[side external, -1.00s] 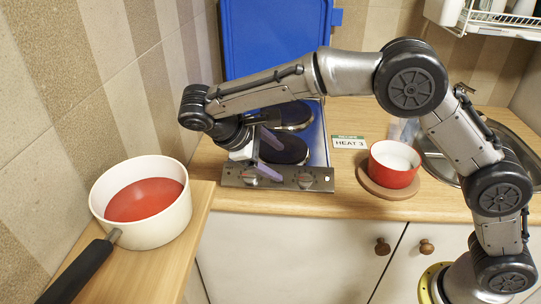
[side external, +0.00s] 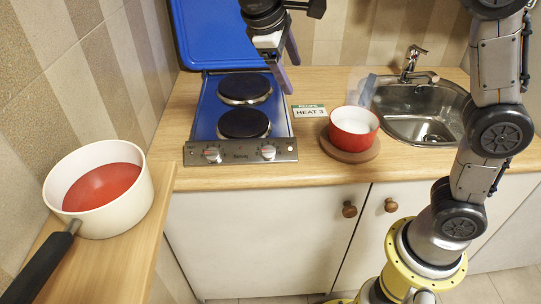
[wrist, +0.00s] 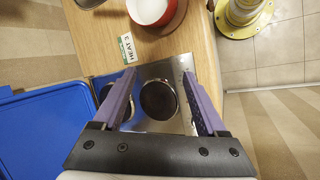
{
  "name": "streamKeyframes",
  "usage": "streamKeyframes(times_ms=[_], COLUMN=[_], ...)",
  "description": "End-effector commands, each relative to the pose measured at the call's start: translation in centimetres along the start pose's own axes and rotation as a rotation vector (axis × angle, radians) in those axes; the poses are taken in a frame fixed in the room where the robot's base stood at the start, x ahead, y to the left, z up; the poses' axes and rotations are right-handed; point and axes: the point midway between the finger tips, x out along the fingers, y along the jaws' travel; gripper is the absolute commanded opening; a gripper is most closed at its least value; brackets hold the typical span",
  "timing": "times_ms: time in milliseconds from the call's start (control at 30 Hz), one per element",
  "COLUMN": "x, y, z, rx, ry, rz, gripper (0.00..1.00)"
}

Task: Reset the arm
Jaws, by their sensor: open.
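My gripper (side external: 288,70) is raised in the air above the back right part of the hob, open and empty, its purple fingers pointing down. In the wrist view its fingers (wrist: 159,78) stand apart with a hotplate visible between them. The hob (side external: 206,122) has two dark hotplates and a steel front panel (side external: 240,152) with two knobs. Its blue lid (side external: 215,45) stands open against the back wall. The top of my gripper is cut off by the side view's upper edge.
A white saucepan (side external: 138,202) with red contents stands on the left wooden counter. A red bowl (side external: 353,128) sits on a round wooden board (side external: 349,154) right of the hob. A sink (side external: 420,112) is at the right.

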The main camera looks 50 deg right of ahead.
Motion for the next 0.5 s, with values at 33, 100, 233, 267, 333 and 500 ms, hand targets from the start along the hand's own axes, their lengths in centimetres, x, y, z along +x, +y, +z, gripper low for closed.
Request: streamKeyframes(times_ms=[33, 100, 233, 267, 333, 500], x=[-0.1, 0.0, 0.6, 0.8, 1.4, 3.5], y=[1.0, 1.7, 1.8, 1.6, 1.0, -1.9], z=[2.4, 5.1, 9.9, 10.9, 13.2, 17.8], rx=[0.041, 0.086, 0.170, 0.189, 0.235, 0.350], ry=[0.028, 0.067, 0.148, 0.168, 0.218, 0.348], rz=[-0.026, -0.063, -0.128, -0.143, -0.177, -0.257], gripper=[0.75, 0.75, 0.75, 0.75, 0.75, 0.75])
